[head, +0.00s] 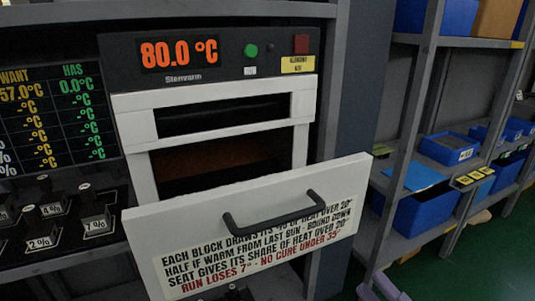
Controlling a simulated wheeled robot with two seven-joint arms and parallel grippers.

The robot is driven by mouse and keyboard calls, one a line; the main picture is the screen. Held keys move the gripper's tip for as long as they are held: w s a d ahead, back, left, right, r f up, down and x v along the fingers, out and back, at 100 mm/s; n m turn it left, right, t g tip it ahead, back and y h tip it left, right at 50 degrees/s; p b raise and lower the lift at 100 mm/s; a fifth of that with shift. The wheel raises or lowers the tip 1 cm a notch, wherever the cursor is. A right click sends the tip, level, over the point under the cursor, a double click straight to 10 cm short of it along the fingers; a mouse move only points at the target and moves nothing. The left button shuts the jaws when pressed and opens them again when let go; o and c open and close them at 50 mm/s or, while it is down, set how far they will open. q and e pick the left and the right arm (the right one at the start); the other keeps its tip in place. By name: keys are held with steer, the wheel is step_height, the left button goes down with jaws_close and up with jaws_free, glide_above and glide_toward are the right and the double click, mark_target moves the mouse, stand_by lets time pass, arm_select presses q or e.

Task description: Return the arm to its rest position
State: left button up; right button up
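My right gripper (377,286) shows at the bottom edge, right of the oven's lowered front panel. Its two pale purple fingers stand apart with a gap between them, and I see nothing held there. The rest of my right arm is cut off by the frame. My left gripper and arm are not in view. The white oven (128,104) has its front panel (150,232) tilted out, with a dark bar handle (275,212). The oven's display (179,54) reads 80.0 °C.
Several dark valve blocks (95,213) with percent labels stand on the left shelf, below a WANT/HAS board (50,115). A grey rack (397,145) with blue bins (425,213) stands at the right. Green floor (480,262) is clear at the lower right.

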steer(key=w+d+f+m+g+h+p, duration=0.1)
steer(key=d+f+m+g+h+p, duration=0.15)
steer(key=f+m+h, duration=0.9)
steer(key=s+a+f+m+g, duration=0.2)
steer(key=s+f, duration=0.3)
steer(key=f, duration=0.5)
steer(key=s+a+f+m+g+y, duration=0.1)
steer(key=s+a+f+m+g, duration=0.1)
steer(key=s+f+m+g, duration=0.3)
step_height(320, 180, down, 5)
steer(key=shift+s+r, duration=0.1)
steer(key=shift+s, duration=0.1)
steer(key=shift+d, duration=0.1)
